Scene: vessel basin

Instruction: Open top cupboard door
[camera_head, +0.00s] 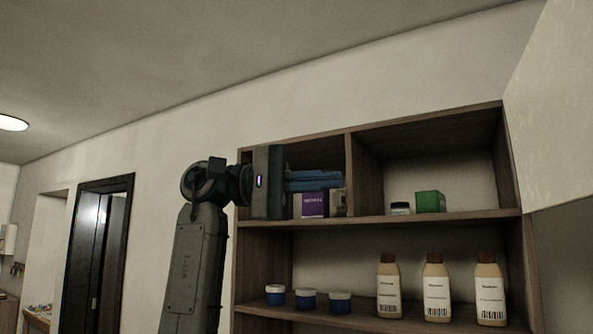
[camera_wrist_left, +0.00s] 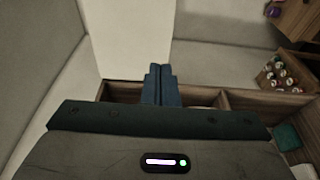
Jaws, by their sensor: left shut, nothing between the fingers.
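The wooden cupboard (camera_head: 379,219) fills the right half of the head view, its top compartments uncovered. A pale panel, which looks like the top door (camera_head: 552,110), stands swung outward at the cupboard's right side. Its lower edge is level with the upper shelf board. A pale upright panel (camera_wrist_left: 130,38), probably the same door, rises beyond my fingers in the left wrist view. My left gripper (camera_head: 338,180) is in front of the top left compartment, its blue fingers (camera_wrist_left: 161,86) shut and empty, apart from the door in the head view. No handle is visible. My right gripper is out of view.
A purple box (camera_head: 312,204), a green box (camera_head: 430,202) and a small jar (camera_head: 400,208) are on the upper shelf. Blue-based jars (camera_head: 307,300) and brown-capped bottles (camera_head: 436,289) stand below. A dark doorway (camera_head: 100,255) is at far left.

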